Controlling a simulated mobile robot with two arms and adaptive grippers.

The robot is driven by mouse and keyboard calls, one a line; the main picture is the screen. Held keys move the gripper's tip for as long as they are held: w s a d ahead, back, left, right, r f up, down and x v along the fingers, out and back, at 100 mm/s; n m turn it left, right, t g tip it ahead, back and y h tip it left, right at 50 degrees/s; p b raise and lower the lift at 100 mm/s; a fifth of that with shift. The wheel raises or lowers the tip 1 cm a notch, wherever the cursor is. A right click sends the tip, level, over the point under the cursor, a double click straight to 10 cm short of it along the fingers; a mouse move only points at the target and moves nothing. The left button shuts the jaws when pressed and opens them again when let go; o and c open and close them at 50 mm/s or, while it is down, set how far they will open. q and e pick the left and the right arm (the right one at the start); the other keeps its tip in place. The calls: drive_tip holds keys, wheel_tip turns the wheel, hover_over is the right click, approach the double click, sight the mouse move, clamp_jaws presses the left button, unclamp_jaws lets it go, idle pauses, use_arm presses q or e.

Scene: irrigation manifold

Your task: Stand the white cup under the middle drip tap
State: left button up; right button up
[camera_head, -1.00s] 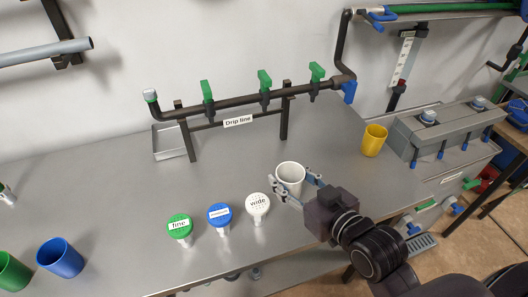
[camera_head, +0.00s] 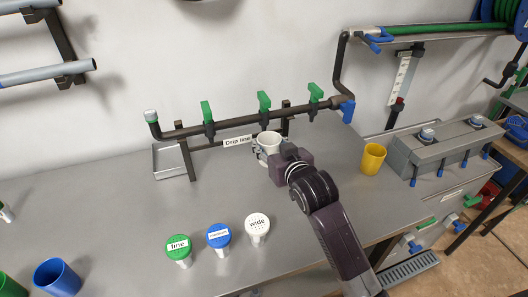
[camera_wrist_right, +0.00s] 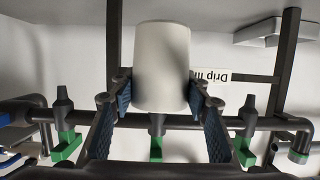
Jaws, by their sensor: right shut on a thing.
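The white cup (camera_head: 269,140) is upright in my right gripper (camera_head: 268,152), near the middle drip tap (camera_head: 264,102) and just right of the "Drip line" label. The gripper and wrist hide the cup's lower part, so I cannot tell whether it touches the table. In the right wrist view, which is upside down, the cup (camera_wrist_right: 162,60) sits between the two blue-padded fingers. The middle tap (camera_wrist_right: 156,140) lines up behind it there. My left gripper is not in view.
The drip line pipe (camera_head: 235,112) also carries a left tap (camera_head: 208,118) and a right tap (camera_head: 314,97). A yellow cup (camera_head: 372,160) stands to the right. Green, blue and white labelled heads (camera_head: 218,236) stand in front. The table between is clear.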

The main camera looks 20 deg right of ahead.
sight(266, 137)
drive_tip(key=w, duration=0.4)
drive_tip(key=shift+a, duration=0.1)
wheel_tip(266, 137, down, 6)
drive_tip(key=shift+f, duration=0.1)
drive_tip(key=shift+w+f, duration=0.15)
drive_tip(key=shift+f, duration=0.25)
drive_tip(key=o, duration=1)
drive_tip(key=shift+f, duration=0.1)
